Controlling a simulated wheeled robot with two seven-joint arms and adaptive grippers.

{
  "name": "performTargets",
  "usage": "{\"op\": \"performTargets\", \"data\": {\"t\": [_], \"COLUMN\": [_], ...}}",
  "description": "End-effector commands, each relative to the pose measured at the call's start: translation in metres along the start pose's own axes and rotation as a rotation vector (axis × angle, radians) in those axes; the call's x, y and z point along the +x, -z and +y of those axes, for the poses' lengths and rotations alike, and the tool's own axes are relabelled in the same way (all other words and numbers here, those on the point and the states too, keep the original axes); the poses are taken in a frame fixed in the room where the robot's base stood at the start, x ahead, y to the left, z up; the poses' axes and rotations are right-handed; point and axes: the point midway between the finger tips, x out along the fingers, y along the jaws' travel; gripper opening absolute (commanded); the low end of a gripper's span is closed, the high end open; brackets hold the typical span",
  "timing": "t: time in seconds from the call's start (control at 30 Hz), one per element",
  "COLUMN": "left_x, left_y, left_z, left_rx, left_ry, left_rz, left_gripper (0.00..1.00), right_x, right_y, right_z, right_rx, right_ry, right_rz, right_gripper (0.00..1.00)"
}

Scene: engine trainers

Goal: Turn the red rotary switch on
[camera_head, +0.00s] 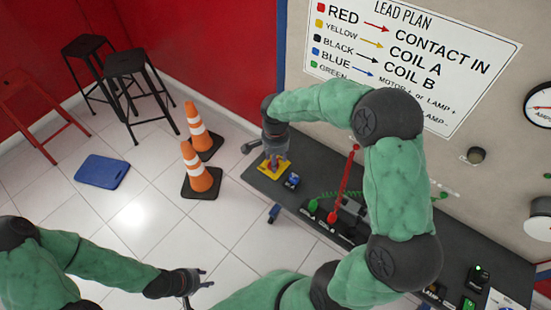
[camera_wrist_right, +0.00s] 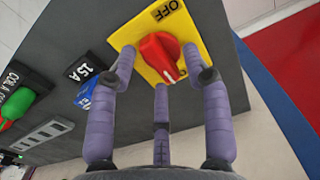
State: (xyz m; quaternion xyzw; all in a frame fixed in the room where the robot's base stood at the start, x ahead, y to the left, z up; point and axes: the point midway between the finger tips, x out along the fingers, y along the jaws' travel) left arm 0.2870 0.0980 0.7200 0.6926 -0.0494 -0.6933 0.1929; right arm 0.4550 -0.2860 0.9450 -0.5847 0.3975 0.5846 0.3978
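The red rotary switch (camera_wrist_right: 158,50) sits on a yellow plate (camera_wrist_right: 202,48) with an "OFF" label at its upper edge in the right wrist view. A white mark on the knob is at its lower right end. My right gripper (camera_wrist_right: 166,74) is open, its purple fingers spread on either side of the knob and below it; I cannot tell whether they touch it. In the head view the yellow plate (camera_head: 266,170) is at the bench's far left end, with my right gripper (camera_head: 275,160) over it. My left gripper (camera_head: 197,283) is open and empty above the floor.
The dark bench (camera_head: 325,172) carries a blue switch (camera_head: 292,180), a red lead (camera_head: 345,184) and green leads. The lead plan sign (camera_head: 407,55) hangs on the panel behind. Orange cones (camera_head: 200,168), stools (camera_head: 127,65) and a blue mat (camera_head: 102,171) stand on the floor at left.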

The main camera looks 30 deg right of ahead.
Motion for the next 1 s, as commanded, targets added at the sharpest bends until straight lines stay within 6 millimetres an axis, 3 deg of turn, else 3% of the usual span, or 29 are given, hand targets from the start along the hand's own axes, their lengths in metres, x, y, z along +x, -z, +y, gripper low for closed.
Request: {"op": "performTargets", "data": {"t": [0.27, 0.7, 1.0], "left_x": [0.0, 0.0, 0.0], "left_y": [0.0, 0.0, 0.0], "left_z": [0.0, 0.0, 0.0], "left_rx": [0.0, 0.0, 0.0], "left_ry": [0.0, 0.0, 0.0], "left_rz": [0.0, 0.0, 0.0], "left_gripper": [0.4, 0.4, 0.4], "right_x": [-0.01, -0.09, -0.118], "right_y": [0.001, 0.001, 0.0], "right_z": [-0.001, -0.001, 0.0], "right_rx": [0.0, 0.0, -0.001], "right_ry": [0.002, 0.003, 0.0], "right_rz": [0.001, 0.002, 0.0], "right_gripper": [0.49, 0.49, 0.49]}}
